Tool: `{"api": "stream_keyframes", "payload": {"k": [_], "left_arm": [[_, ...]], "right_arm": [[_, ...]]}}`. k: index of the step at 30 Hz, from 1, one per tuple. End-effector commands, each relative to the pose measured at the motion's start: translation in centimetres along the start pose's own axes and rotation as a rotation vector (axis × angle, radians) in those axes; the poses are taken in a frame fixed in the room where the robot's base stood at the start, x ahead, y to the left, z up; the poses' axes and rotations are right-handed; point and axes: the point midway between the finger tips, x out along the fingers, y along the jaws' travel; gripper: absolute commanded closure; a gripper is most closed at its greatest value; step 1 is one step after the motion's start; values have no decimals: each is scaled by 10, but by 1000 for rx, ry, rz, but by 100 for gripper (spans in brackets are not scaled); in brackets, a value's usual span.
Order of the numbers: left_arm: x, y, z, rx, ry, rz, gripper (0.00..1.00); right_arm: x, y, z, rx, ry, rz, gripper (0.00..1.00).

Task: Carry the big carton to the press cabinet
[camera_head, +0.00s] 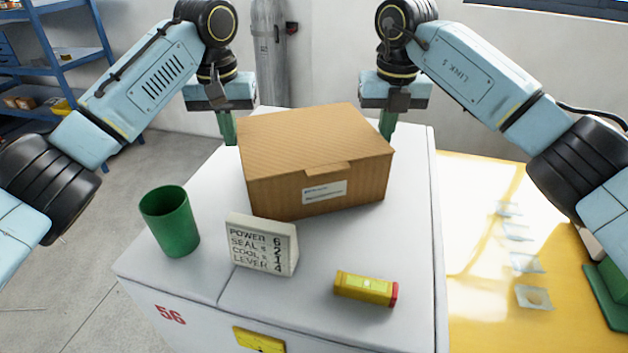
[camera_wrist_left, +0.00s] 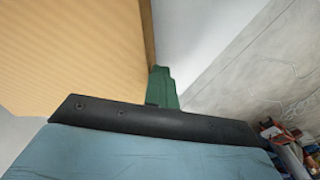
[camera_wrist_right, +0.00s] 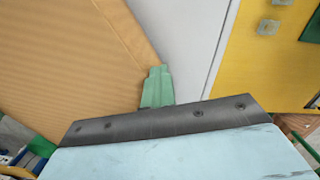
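The big brown carton (camera_head: 315,150) sits closed on the white top of a cabinet (camera_head: 410,260) marked 56. I cannot tell whether this is the press cabinet. My left gripper (camera_head: 228,127) points down at the carton's left side, green fingers together. My right gripper (camera_head: 388,123) points down at its right side, fingers together, their tips partly hidden by the carton. The carton fills the left of the left wrist view (camera_wrist_left: 75,55) and of the right wrist view (camera_wrist_right: 70,70), close beside the fingers. I cannot tell whether either gripper touches it.
In front of the carton stand a green cup (camera_head: 170,222) and a white lettered block (camera_head: 262,245); a yellow case with a red end (camera_head: 365,288) lies at right. A yellow surface (camera_head: 480,230) with small clear pieces is on the right. Blue shelves (camera_head: 60,50) stand back left.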

Motion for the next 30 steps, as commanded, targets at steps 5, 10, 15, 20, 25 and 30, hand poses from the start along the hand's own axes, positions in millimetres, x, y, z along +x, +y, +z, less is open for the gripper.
{"api": "stream_keyframes", "payload": {"k": [5,10,15,20,25,30], "left_arm": [[-2,-8,0,5,0,20,95],[-2,-14,1,6,-2,28,78],[-1,-15,0,4,-3,26,78],[-1,-15,0,2,-3,25,78],[-1,-16,0,1,-3,25,78],[-6,-16,0,1,-2,24,78]], "right_arm": [[-1,-8,0,-4,-3,18,100],[0,-16,1,-3,-3,25,100],[0,-16,1,-1,-2,23,99],[0,-17,1,0,-2,21,78],[0,-17,1,0,-2,21,78],[0,-18,1,1,-2,20,78]]}}
